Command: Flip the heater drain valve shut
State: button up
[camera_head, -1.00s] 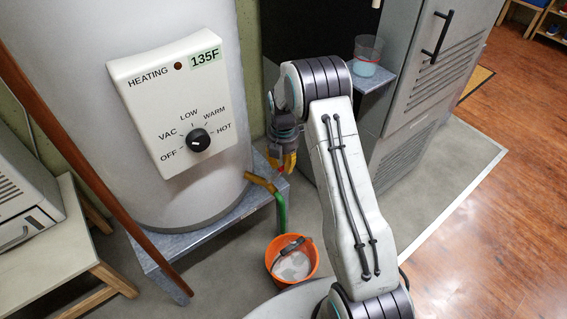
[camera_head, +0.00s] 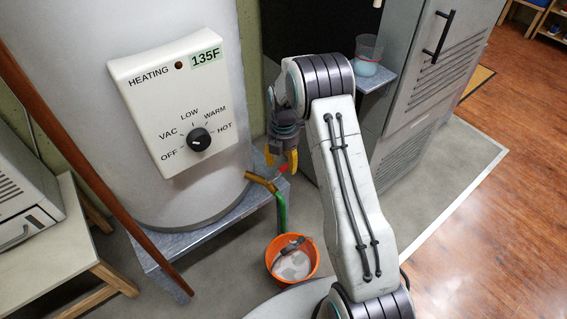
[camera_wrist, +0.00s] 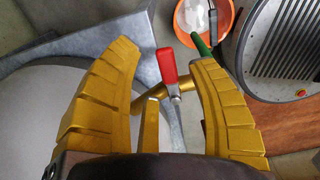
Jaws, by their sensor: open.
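The drain valve is a brass spout (camera_head: 262,182) low on the heater tank (camera_head: 215,190), with a green hose (camera_head: 282,212) hanging from it. Its red lever (camera_head: 283,168) shows just below my gripper (camera_head: 282,160). In the wrist view the lever (camera_wrist: 166,66) stands between the two yellow fingers of my gripper (camera_wrist: 165,58), apart from both. It lies at an angle across the brass pipe (camera_wrist: 150,101). My gripper is open and holds nothing. Part of the valve body is hidden behind a brass-coloured part in the wrist view.
An orange bucket (camera_head: 292,277) stands on the floor under the hose. The tank stands on a grey metal stand (camera_head: 215,228). A brown pipe (camera_head: 85,165) slants past its left. A small shelf with a clear cup (camera_head: 368,55) and a grey cabinet (camera_head: 420,85) are at right.

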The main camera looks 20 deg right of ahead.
notch_tip(320, 180, up, 11)
jog(key=shift+f, duration=0.15)
dwell(0.4)
dwell(0.4)
jog(key=s+a+r+m+t+p, duration=0.1)
jog(key=s+r+m+p, duration=0.45)
jog(key=r, duration=0.65)
jog(key=s+a+r+m+t+p, duration=0.1)
jog(key=s+r+m+p, duration=0.3)
jog(key=s+r+p, duration=0.55)
jog(key=s+a+r+m+t+p, duration=0.1)
jog(key=s+r+m+p, duration=0.8)
jog(key=s+r+m, duration=0.3)
jog(key=s+r, duration=0.3)
jog(key=shift+s+a, duration=0.2)
